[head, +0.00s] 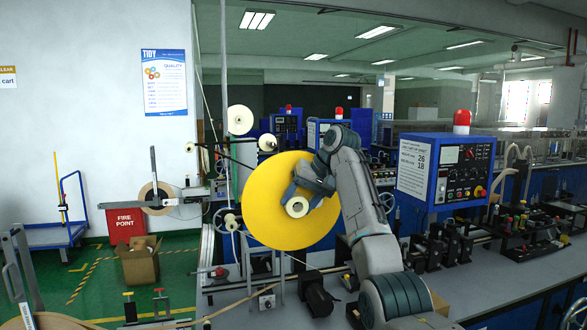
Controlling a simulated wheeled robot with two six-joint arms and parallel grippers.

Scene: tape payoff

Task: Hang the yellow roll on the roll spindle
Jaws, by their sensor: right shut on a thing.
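The yellow roll (268,220) is a large flat disc with a pale core (297,207), facing me in the middle of the head view. My right gripper (307,190) is shut on it near the core, and my right arm reaches up to it from the lower right. The roll hides part of the machine behind it. I cannot single out the roll spindle with certainty; it may be behind the yellow disc. My left gripper is not in view.
A tan reel (156,198) is mounted on a machine arm at the left. Small white rolls (240,119) show above the yellow roll. A blue control box (445,168) with a red lamp stands right of my arm. A cardboard box (139,262) sits on the green floor.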

